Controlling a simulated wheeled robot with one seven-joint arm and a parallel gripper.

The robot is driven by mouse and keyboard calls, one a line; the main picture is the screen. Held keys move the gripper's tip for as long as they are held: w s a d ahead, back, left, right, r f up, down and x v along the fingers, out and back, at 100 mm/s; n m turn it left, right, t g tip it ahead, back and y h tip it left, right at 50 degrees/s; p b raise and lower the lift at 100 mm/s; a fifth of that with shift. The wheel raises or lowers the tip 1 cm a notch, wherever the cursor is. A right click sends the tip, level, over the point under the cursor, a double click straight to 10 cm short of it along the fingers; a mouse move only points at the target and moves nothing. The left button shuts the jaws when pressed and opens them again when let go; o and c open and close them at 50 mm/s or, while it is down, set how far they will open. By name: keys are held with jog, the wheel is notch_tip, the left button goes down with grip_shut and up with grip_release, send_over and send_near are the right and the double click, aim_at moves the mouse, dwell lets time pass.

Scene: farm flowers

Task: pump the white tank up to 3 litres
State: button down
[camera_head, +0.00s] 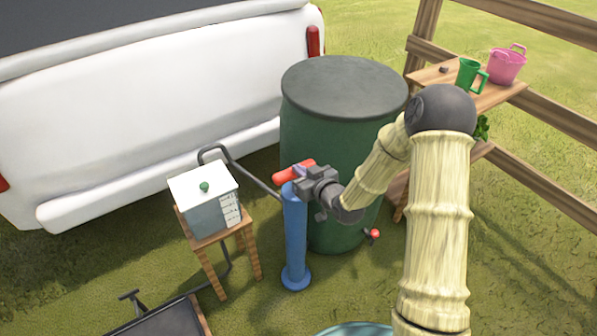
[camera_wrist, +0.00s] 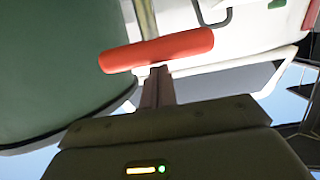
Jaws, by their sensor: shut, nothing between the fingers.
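The white tank (camera_head: 212,213) is a small box with a white lid, a green knob on top and a scale on its right side. It stands on a small wooden stand; its level is too small to read. The blue upright pump (camera_head: 295,240) stands to its right, with a red bar handle (camera_head: 291,171) on top. My gripper (camera_head: 303,177) is shut and empty, right at the handle. In the wrist view the shut fingers (camera_wrist: 158,72) end at the middle of the red handle (camera_wrist: 185,47); I cannot tell if they touch it.
A grey hose (camera_head: 245,172) runs between the tank and the pump. A large green barrel (camera_head: 325,135) with a red-handled tap (camera_head: 374,233) stands close behind the pump. A white vehicle (camera_head: 150,95) is behind. A wooden shelf (camera_head: 430,77) holds a green mug (camera_head: 467,75) and pink bucket (camera_head: 507,67).

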jog(key=v, duration=0.9)
jog(key=shift+p, duration=0.3)
jog(key=shift+w+d+f, duration=0.1)
jog(key=shift+f, duration=0.05)
jog(key=s+d+m+g+h, duration=0.3)
jog(key=s+d+g+h, duration=0.35)
jog(key=d, duration=0.25)
jog(key=s+d+r+m+g+h, duration=0.2)
jog(key=s+r+m+g, duration=0.1)
jog(key=s, duration=0.8)
jog(key=shift+s+r+m, duration=0.15)
jog(key=shift+r+m, duration=0.25)
jog(key=shift+r, duration=0.3)
jog(key=shift+g, duration=0.25)
